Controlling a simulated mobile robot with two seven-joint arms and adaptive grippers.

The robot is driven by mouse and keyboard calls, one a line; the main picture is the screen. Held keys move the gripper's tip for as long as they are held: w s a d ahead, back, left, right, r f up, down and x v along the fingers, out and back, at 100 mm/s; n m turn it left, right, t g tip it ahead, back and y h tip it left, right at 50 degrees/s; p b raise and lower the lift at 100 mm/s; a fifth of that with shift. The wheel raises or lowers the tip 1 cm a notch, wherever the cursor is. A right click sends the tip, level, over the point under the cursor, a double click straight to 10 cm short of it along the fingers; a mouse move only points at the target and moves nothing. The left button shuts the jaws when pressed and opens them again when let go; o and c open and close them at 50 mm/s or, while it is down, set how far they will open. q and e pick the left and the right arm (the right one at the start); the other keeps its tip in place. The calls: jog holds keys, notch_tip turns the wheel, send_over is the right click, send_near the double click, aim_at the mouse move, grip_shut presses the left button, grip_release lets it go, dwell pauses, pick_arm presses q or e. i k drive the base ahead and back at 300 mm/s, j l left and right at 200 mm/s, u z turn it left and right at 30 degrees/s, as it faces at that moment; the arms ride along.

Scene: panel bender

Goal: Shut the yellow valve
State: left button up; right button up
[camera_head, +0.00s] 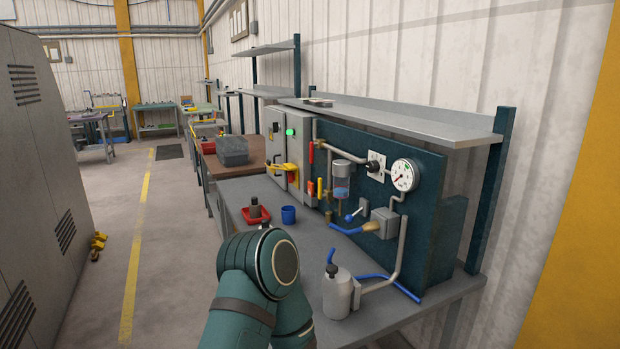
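A small yellow valve handle (320,187) stands upright on the pipework, just right of the grey control cabinet on the bench. It looks roughly in line with the pipe, but it is too small to be sure of its position. A red handle (311,153) sits above it and a little to the left. One of my teal arms rises from the bottom middle, in front of the bench and well short of the valve. Neither of my grippers shows in the head view.
The grey workbench (350,248) carries a red tray (255,217), a blue cup (288,215) and a grey bottle (338,292) with blue hose. A gauge (403,175) and a clear reservoir (341,180) are on the teal panel.

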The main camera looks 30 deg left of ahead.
aim_at(320, 196)
jog(key=i+j, duration=0.1)
jog(key=j, duration=0.55)
jog(key=i+j, duration=0.1)
jog(key=j, duration=0.55)
jog(key=i+j, duration=0.1)
jog(key=j, duration=1.15)
jog(key=i+j, duration=0.15)
jog(key=j, duration=0.5)
jog(key=i+j, duration=0.1)
jog(key=j, duration=0.55)
